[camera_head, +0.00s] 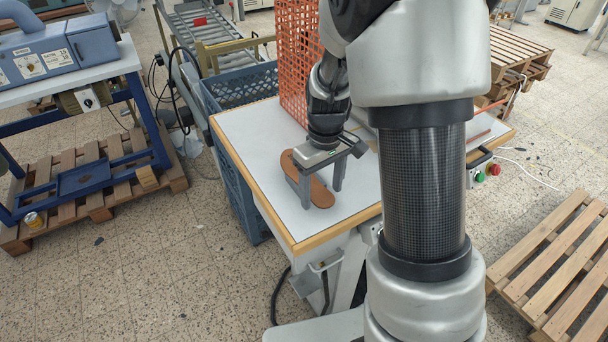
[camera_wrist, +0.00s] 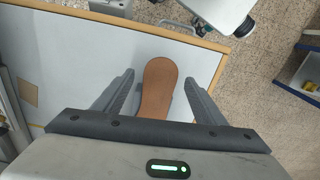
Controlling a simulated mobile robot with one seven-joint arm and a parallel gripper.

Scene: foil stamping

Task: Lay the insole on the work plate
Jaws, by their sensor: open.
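The brown insole (camera_head: 321,194) lies on the white tabletop (camera_head: 244,132) near its front left edge. It also shows in the wrist view (camera_wrist: 160,88), lengthwise between the fingers, with its near end hidden behind the gripper's body. My gripper (camera_head: 322,197) is open above the insole, with one finger on either side of it. In the wrist view the fingers (camera_wrist: 160,82) stand apart from the insole, with gaps on both sides. I cannot tell whether the fingertips touch the table. The work plate cannot be made out; my arm covers part of the table.
An orange mesh crate (camera_head: 297,66) stands at the back of the table. Blue crates (camera_head: 238,86) are beside the table's left edge. Red and green buttons (camera_head: 487,172) are at its right side. A wooden pallet (camera_head: 555,262) lies on the floor at right.

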